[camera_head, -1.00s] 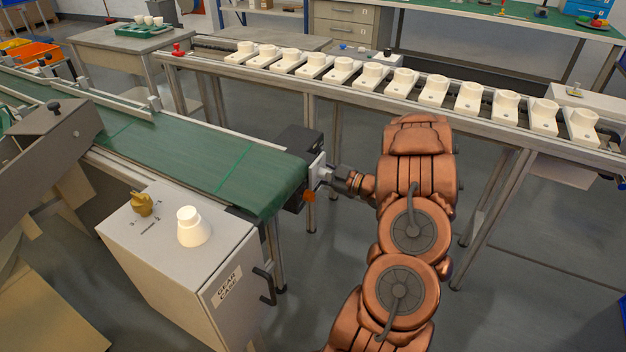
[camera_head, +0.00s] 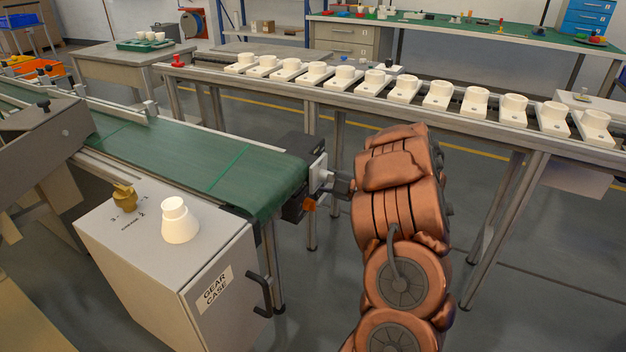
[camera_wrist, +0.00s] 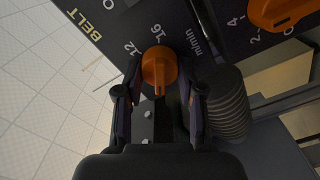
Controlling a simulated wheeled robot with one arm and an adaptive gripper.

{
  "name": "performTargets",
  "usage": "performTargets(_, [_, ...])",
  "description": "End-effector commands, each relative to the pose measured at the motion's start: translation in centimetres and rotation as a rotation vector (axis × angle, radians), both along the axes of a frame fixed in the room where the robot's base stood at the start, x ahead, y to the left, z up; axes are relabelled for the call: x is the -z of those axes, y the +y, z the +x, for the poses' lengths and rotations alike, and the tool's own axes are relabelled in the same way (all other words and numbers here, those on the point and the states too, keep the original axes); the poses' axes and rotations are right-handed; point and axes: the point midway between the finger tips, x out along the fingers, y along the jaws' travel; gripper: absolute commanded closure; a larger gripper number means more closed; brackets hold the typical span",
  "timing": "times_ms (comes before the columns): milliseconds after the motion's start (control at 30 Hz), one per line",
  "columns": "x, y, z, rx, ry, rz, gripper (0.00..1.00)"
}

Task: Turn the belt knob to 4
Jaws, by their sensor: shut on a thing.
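The belt knob (camera_wrist: 158,68) is orange and round with a raised ridge, on a dark panel (camera_wrist: 88,12) lettered BELT in the wrist view. The ridge points down the picture, towards my gripper's palm. The marks 12, 16 and m/min show around its upper side; the mark 4 of its scale is not seen, perhaps hidden by my gripper. My gripper (camera_wrist: 160,94) is shut on the knob, one finger on each side. In the head view my gripper (camera_head: 338,184) is at the conveyor's right end, partly hidden by my arm.
A second orange knob (camera_wrist: 280,10) with marks 2 and 4 is close by at upper right. A ribbed dark cylinder (camera_wrist: 228,105) stands right of my fingers. The green conveyor (camera_head: 245,175), gear case (camera_head: 150,265) and a rail of white holders (camera_head: 440,95) flank my arm.

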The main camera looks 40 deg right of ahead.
Motion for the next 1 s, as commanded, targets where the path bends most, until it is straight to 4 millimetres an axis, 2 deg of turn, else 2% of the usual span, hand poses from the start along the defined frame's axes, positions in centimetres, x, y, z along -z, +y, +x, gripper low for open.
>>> performTargets(367, [0.1, 0.1, 0.01, -0.002, 0.002, -0.002, 0.96])
performTargets(400, [0.11, 0.1, 0.01, -0.002, 0.002, -0.002, 0.58])
performTargets(600, [0.06, 0.06, 0.0, -0.002, 0.001, -0.002, 0.37])
performTargets(1000, [0.01, -0.13, -0.42, -0.001, 0.0, -0.002, 0.37])
